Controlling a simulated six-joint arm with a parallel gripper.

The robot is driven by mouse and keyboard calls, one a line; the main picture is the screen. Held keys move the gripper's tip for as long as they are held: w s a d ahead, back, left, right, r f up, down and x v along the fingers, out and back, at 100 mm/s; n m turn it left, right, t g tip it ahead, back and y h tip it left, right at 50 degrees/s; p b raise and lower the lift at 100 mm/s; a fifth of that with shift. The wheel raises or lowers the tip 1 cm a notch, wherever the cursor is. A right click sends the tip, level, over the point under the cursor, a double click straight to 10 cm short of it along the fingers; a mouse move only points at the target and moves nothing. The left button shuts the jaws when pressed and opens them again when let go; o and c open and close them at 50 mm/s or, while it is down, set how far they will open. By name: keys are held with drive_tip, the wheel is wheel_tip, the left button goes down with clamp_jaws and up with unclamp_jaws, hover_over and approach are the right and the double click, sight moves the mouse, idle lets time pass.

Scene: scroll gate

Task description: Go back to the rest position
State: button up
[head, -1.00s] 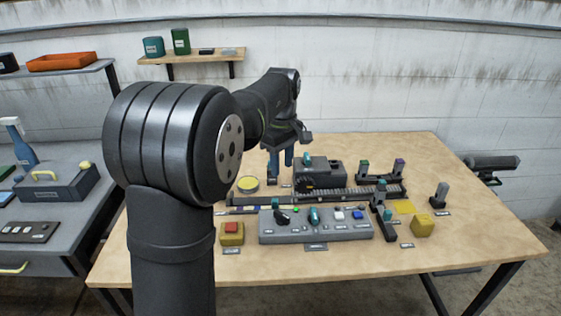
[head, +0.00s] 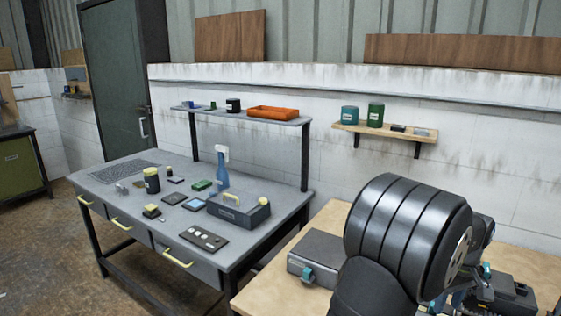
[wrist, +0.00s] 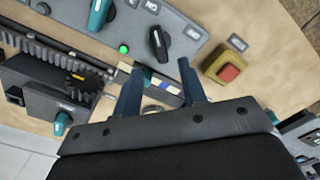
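My gripper (wrist: 162,68) shows in the wrist view with its two blue fingers apart and nothing held between them. It points at the bench top near a grey control panel (wrist: 190,32) with a black knob (wrist: 158,41) and a lit green lamp (wrist: 124,48). A strip with blue and yellow marks lies beyond the fingers, with a small teal part near the left fingertip. A toothed rack (wrist: 42,52) and a dark block with a teal knob (wrist: 61,123) are at left. In the head view my arm hides most of the gripper.
A yellow box with a red button (wrist: 229,72) stands right of the fingers. In the head view, a grey case (head: 318,256) sits on the wooden bench (head: 268,296). A grey side table (head: 120,180) with tools stands left. A wall shelf (head: 385,131) is behind.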

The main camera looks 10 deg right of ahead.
wheel_tip(320, 180, down, 7)
drive_tip(key=shift+f, duration=0.1)
idle(0.5)
wheel_tip(320, 180, up, 18)
wheel_tip(320, 180, down, 18)
drive_tip(key=shift+r, duration=0.15)
drive_tip(key=shift+m, duration=0.3)
drive_tip(key=m, duration=0.9)
idle(0.3)
